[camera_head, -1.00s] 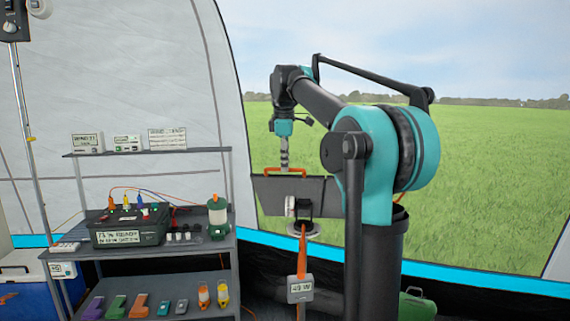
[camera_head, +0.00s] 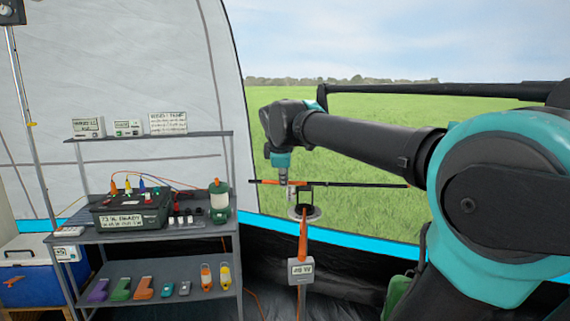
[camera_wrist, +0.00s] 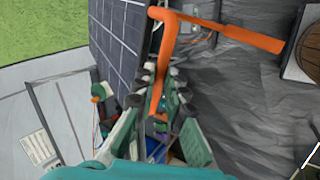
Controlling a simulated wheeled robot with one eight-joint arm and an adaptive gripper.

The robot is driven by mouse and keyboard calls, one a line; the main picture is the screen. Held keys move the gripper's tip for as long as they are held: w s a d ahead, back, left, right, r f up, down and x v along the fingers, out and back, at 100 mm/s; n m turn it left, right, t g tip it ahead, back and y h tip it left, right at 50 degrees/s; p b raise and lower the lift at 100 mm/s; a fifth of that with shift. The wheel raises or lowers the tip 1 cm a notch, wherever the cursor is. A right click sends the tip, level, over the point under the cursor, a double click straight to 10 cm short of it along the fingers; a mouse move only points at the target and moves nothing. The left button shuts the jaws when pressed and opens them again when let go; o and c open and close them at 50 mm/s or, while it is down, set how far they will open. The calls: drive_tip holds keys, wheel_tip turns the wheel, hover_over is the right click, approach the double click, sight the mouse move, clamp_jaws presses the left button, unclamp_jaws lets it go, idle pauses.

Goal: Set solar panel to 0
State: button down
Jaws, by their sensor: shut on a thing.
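The solar panel (camera_head: 362,184) shows almost edge-on in the head view, as a thin dark, near-level line on top of its stand (camera_head: 303,212). Its dark gridded face (camera_wrist: 122,45) shows in the wrist view. In the wrist view my gripper (camera_wrist: 163,90) is shut on the orange handle.
A small grey meter (camera_head: 301,269) hangs on the stand; its digits are hard to read. At left, a grey shelf (camera_head: 150,236) holds a dark power box (camera_head: 130,212), a lantern (camera_head: 219,200) and small tools. A blue cooler (camera_head: 30,285) stands at far left.

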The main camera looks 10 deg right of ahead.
drive_tip(key=s+f+t, duration=0.2)
drive_tip(key=s+f, duration=0.1)
drive_tip(key=f, duration=0.6)
drive_tip(key=shift+s+a+f+t+h, duration=0.2)
drive_tip(key=shift+a+f+t+h, duration=0.1)
drive_tip(key=shift+a+f+h, duration=0.1)
drive_tip(key=shift+s, duration=0.1)
drive_tip(key=c, duration=1.7)
unclamp_jaws()
drive_tip(key=shift+f, duration=0.15)
drive_tip(key=shift+c, duration=0.2)
drive_tip(key=shift+o, duration=0.8)
drive_tip(key=shift+w, duration=0.2)
